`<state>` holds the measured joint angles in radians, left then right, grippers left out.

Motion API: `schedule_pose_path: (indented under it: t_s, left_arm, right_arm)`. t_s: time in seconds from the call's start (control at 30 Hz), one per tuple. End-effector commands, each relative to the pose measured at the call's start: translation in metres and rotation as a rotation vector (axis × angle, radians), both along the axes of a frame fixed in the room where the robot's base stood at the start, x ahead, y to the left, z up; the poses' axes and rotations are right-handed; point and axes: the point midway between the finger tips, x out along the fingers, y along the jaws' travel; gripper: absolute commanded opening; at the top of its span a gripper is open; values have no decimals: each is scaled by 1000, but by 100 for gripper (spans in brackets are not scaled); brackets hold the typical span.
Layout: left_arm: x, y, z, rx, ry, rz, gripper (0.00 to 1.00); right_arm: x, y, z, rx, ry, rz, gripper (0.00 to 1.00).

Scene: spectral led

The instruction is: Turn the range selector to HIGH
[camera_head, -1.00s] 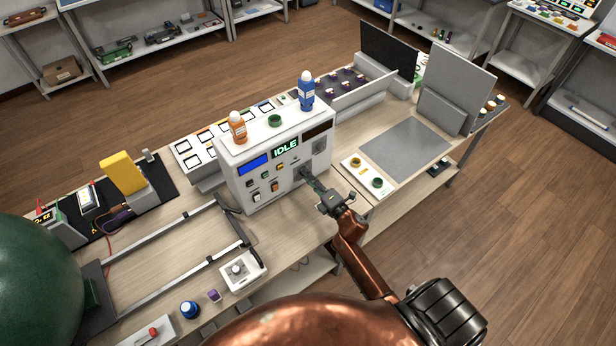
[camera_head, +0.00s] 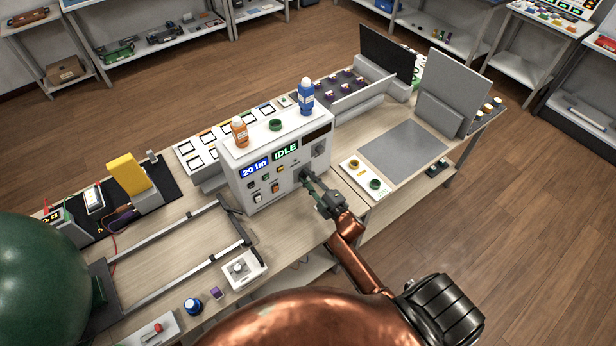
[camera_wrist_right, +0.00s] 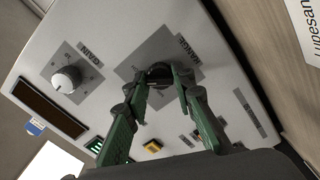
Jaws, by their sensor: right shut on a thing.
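The white instrument box (camera_head: 238,192) stands on the bench with a lit IDLE sign (camera_head: 286,151) and a blue display (camera_head: 255,168) reading 20 lm. In the right wrist view, the dark range selector knob (camera_wrist_right: 158,72) sits on a grey plate next to the word RANGE. My right gripper (camera_wrist_right: 160,80) has its green fingers on both sides of this knob and is shut on it. In the head view my right gripper (camera_head: 307,177) reaches the lower right of the box's front; its fingers hide the knob. The selector's pointed setting cannot be read. My left gripper is out of view.
A pale gain knob (camera_wrist_right: 67,78) is on the same panel. An orange bottle (camera_head: 240,132), a blue bottle (camera_head: 305,98) and a green ring (camera_head: 275,125) stand on the box. A metal rail frame (camera_head: 172,274) lies to its left.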

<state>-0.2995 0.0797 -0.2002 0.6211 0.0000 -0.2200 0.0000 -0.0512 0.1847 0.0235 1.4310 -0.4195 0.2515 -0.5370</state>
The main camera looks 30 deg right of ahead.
Motion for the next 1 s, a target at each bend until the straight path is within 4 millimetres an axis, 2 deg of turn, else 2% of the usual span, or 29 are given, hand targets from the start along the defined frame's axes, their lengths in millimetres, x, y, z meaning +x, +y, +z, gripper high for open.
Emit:
schedule_pose_path:
  t_s: [0.4,1.0]
  left_arm:
    - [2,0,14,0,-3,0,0]
    - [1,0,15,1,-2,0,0]
  right_arm:
    - [0,0,0,215,18,-1,0]
    - [-1,-1,-1,253,22,-1,0]
